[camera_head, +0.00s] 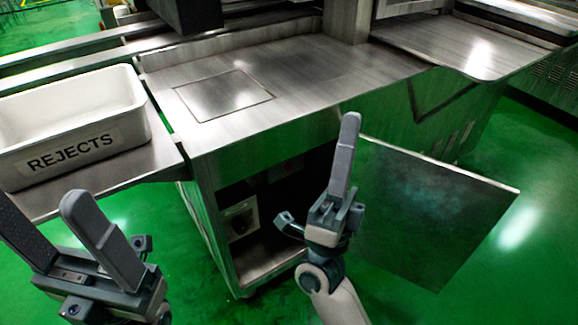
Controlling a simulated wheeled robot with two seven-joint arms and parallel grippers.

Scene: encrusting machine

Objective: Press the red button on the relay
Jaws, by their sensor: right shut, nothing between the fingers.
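The open cabinet (225,190) under the steel machine top holds a pale box (240,218) on its left inner wall, with a dark round part on its face. My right gripper (350,122) is shut and empty, pointing up in front of the right side of the cabinet opening, and hides part of the inside. My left gripper (42,205) is open and empty at the lower left, below the rejects bin.
The cabinet door (430,210) stands open to the right, behind my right gripper. A white bin (70,125) marked REJECTS sits on a steel shelf (155,165) at the left. The steel worktop (300,75) overhangs the opening. Green floor (400,300) is clear in front.

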